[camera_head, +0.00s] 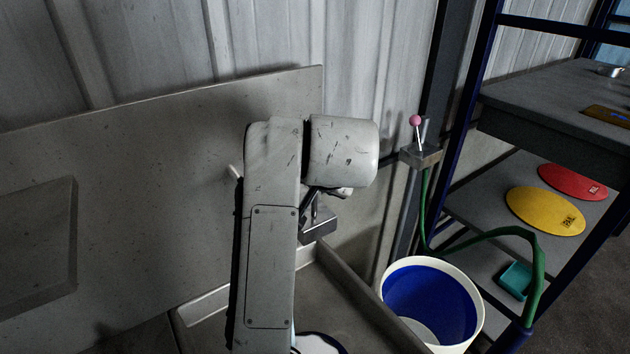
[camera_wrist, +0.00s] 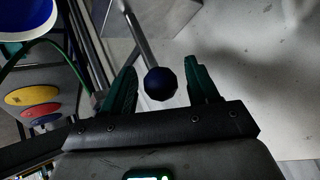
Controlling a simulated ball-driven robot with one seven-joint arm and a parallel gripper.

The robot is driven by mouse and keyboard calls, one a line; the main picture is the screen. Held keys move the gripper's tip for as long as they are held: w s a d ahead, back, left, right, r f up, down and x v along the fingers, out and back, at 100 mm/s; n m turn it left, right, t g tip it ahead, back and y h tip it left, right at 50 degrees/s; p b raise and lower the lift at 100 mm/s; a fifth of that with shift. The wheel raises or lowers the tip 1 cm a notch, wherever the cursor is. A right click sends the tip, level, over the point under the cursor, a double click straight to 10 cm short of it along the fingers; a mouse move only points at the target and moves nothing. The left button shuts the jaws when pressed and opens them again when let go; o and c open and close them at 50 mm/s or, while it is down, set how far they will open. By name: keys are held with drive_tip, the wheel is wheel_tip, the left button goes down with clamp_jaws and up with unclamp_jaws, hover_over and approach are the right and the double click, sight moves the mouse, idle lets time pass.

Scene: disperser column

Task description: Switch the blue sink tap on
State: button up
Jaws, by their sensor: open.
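The blue tap shows in the wrist view as a dark blue ball knob (camera_wrist: 160,84) on a thin metal lever (camera_wrist: 136,30). The lever rises from a pale box (camera_wrist: 118,18) near the top edge. My gripper (camera_wrist: 160,66) is open, with green fingers on either side of the knob. A gap shows on both sides, so I see no contact. In the head view my arm hides the knob and most of my gripper. A grey tap box (camera_head: 318,226) shows just right of the arm, above the sink (camera_head: 345,290).
A second tap with a pink knob (camera_head: 415,120) and a green hose (camera_head: 425,205) is on the right. A white bucket with blue inside (camera_head: 432,300) stands beside the sink. A shelf rack holds yellow (camera_head: 545,211) and red (camera_head: 572,181) discs. A wall panel (camera_head: 150,180) is behind.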

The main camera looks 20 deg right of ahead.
drive_tip(key=v, duration=0.9)
drive_tip(key=shift+b, duration=0.35)
drive_tip(key=shift+s+r, duration=0.15)
